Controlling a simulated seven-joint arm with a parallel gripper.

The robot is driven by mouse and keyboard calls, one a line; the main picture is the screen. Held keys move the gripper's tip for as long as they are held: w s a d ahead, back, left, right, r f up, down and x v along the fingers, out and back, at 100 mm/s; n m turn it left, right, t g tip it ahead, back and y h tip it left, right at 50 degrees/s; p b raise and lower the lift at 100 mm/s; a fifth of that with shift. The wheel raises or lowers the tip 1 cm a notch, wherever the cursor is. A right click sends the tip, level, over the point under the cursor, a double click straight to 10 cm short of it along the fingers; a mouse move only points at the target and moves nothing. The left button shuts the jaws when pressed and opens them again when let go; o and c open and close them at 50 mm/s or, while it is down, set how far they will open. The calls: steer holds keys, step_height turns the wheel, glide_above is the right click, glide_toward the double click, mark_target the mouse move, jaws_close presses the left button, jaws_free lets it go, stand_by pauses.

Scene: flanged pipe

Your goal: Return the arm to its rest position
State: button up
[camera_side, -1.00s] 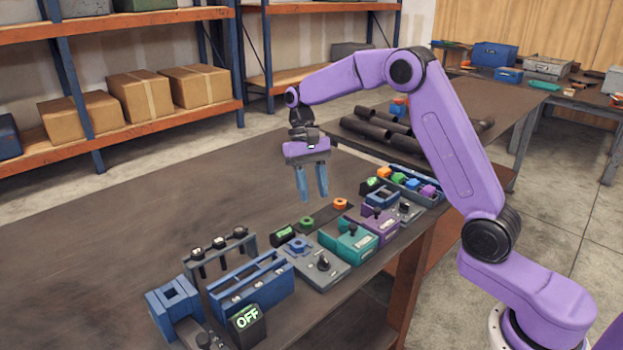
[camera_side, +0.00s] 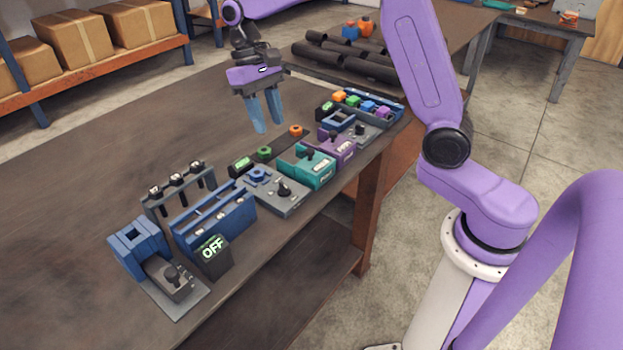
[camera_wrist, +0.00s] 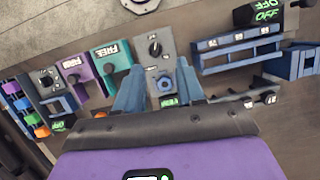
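My gripper (camera_side: 268,130) hangs fingers-down above the bench (camera_side: 80,190) in the side view, its two blue fingers apart with nothing between them. In the wrist view my gripper (camera_wrist: 157,80) also shows spread fingers. A blue nut-shaped piece (camera_wrist: 165,84) on the grey knob fixture (camera_wrist: 153,47) appears between them, below and clear of the fingers. No flanged pipe can be made out for certain. The upper part of my arm is cut off by the top edge of the side view.
Along the bench edge stand a blue rail fixture (camera_side: 215,222), an OFF display box (camera_side: 213,256), a black-pin rack (camera_side: 180,183), a teal fixture (camera_side: 306,165), a purple fixture (camera_side: 337,148) and a bin of coloured pieces (camera_side: 368,102). Dark pipes (camera_side: 345,62) lie behind. The left bench area is clear.

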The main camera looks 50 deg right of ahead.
steer(key=s+d+f+n+t, duration=0.15)
steer(key=s+n, duration=0.55)
steer(key=s, duration=0.7)
steer(key=s+d+f+n+t, duration=0.15)
steer(key=s+n, duration=0.45)
steer(key=s, duration=0.9)
step_height(320, 180, up, 2)
steer(key=m, duration=1.6)
glide_above(284, 184)
steer(key=shift+t+h, duration=0.3)
step_height(284, 184, down, 16)
steer(key=shift+a+f, duration=0.1)
steer(key=shift+f, duration=0.1)
jaws_close()
